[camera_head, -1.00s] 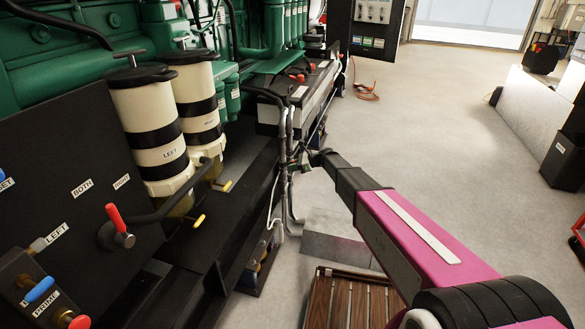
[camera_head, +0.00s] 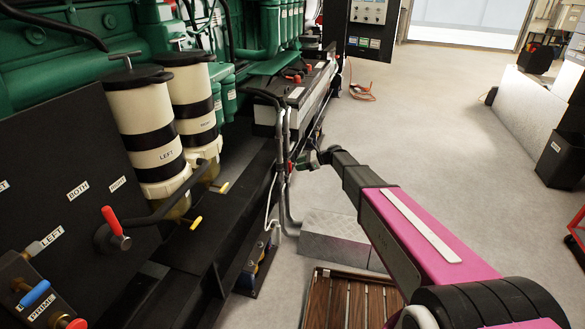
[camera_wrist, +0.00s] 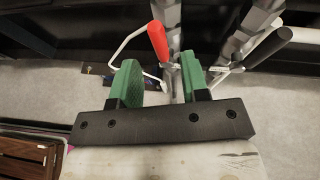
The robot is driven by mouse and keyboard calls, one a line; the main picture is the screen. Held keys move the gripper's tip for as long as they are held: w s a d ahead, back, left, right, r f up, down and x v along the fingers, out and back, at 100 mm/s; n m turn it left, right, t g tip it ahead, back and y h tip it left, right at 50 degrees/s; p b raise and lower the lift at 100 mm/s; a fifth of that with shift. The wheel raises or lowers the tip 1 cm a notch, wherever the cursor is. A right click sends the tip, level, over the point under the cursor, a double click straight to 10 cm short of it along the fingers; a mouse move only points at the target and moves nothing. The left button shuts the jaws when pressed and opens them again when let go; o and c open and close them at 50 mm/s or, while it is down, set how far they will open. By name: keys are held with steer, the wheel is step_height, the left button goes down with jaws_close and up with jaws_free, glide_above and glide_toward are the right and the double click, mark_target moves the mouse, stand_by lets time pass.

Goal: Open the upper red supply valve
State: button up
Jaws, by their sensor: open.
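A red lever handle (camera_wrist: 157,40) stands in the wrist view beside a grey pipe, tilted slightly. In the picture it lies between my two green fingers, near their tips; whether they touch it I cannot tell. In the head view only a small red spot (camera_head: 290,166) shows at the hoses, beside my gripper (camera_head: 307,160). My gripper (camera_wrist: 160,66) is open, with nothing clamped between the pads. The valve body is mostly hidden.
A dark-handled lever (camera_wrist: 268,48) sits right of the red one. Grey pipes (camera_head: 284,190) run down the engine frame's side. Another red lever (camera_head: 116,226) is on the left panel. A wooden slatted pallet (camera_head: 345,300) lies below my arm; open floor is to the right.

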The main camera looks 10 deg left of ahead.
steer(key=shift+v, duration=2.6)
steer(key=s+d+n+t+h, duration=0.1)
steer(key=s+d+n+h, duration=1.2)
steer(key=s+d, duration=1.9)
steer(key=d+n, duration=0.2)
steer(key=n, duration=0.1)
steer(key=shift+s, duration=0.2)
steer(key=shift+f, duration=0.1)
